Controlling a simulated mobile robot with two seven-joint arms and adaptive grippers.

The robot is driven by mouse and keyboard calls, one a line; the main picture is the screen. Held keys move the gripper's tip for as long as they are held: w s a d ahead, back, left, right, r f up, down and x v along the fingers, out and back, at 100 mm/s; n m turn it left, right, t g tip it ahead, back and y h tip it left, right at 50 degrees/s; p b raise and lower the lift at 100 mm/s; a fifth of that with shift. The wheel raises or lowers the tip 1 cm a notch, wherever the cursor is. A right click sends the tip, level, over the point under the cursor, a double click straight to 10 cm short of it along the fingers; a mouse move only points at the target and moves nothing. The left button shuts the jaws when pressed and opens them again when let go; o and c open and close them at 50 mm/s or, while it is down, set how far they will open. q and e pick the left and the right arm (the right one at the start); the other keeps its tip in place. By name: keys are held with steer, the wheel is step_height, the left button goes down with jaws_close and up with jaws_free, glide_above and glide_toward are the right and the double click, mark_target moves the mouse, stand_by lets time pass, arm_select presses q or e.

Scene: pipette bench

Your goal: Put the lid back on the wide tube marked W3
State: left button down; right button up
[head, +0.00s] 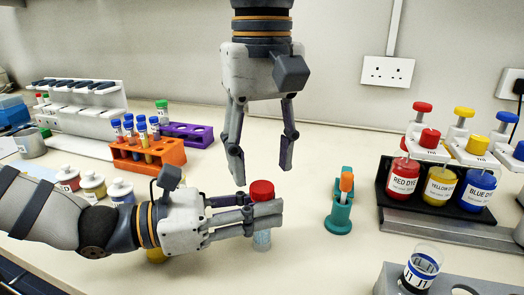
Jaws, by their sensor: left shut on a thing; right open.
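A wide clear tube (262,240) with a red lid (262,190) on top is upright at the middle of the bench. My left gripper (268,216) is shut around the tube just below the lid. Its fingers hide the upper part of the tube, and no W3 mark can be read. I cannot tell whether the lid is fully seated, or whether the tube's base touches the bench. My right gripper (262,172) points down from above, open and empty, with its fingertips just above and to either side of the lid.
A teal holder (339,216) with an orange-topped item stands right of the tube. Dye bottles (403,178) sit in a black tray further right. A grey rack (468,282) holds an open tube (420,270). An orange rack (170,155) and purple rack (203,137) stand behind left.

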steer(key=shift+r, duration=0.65)
steer(key=shift+c, duration=0.3)
steer(key=shift+s+a+f+n, duration=0.1)
steer(key=shift+s+a+n, duration=0.15)
steer(key=shift+n, duration=0.75)
steer(key=n, duration=0.3)
steer(key=shift+s+a+g, duration=0.2)
steer(key=shift+s+g, duration=0.1)
steer(key=n, duration=0.1)
steer(key=r+n, duration=0.1)
steer(key=n, duration=0.1)
steer(key=shift+a+n, duration=0.1)
steer(key=shift+n, duration=0.2)
steer(key=n, duration=0.1)
steer(key=r+n, duration=0.1)
steer(key=n, duration=0.1)
steer(key=r+n, duration=0.1)
steer(key=shift+w+d+n, duration=0.35)
steer(key=shift+n, duration=0.05)
steer(key=shift+w+d+r+n, duration=0.2)
steer(key=shift+r+n, duration=0.15)
steer(key=shift+n, duration=0.45)
